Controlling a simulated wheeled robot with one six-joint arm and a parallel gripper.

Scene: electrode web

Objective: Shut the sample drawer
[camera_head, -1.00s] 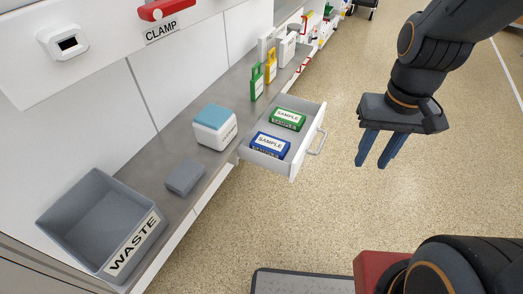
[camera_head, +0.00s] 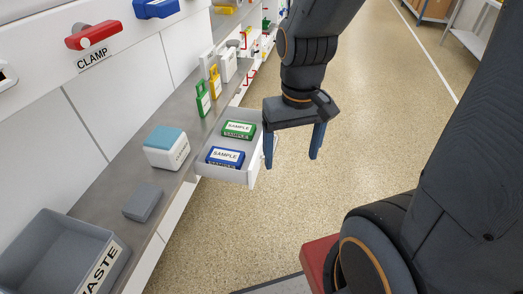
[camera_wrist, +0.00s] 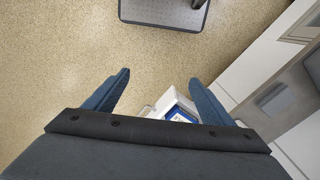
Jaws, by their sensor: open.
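The sample drawer (camera_head: 257,168) stands pulled out from the bench. It is white with a grey inside and holds a green SAMPLE box (camera_head: 239,129) and a blue SAMPLE box (camera_head: 225,157). My gripper (camera_head: 293,150) is open and empty, its two blue fingers pointing down at the drawer's outer end. In the head view the gripper overlaps the drawer's front and hides most of its handle; I cannot tell whether they touch. In the wrist view, part of the drawer (camera_wrist: 172,101) and the blue box (camera_wrist: 181,117) show between the fingers, near the right finger.
On the bench are a grey WASTE bin (camera_head: 60,255), a flat grey block (camera_head: 143,202), a white box with a blue top (camera_head: 166,147) and green and yellow tags (camera_head: 203,99). A red CLAMP handle (camera_head: 91,36) is on the wall panel. Open floor (camera_head: 340,150) lies right of the drawer.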

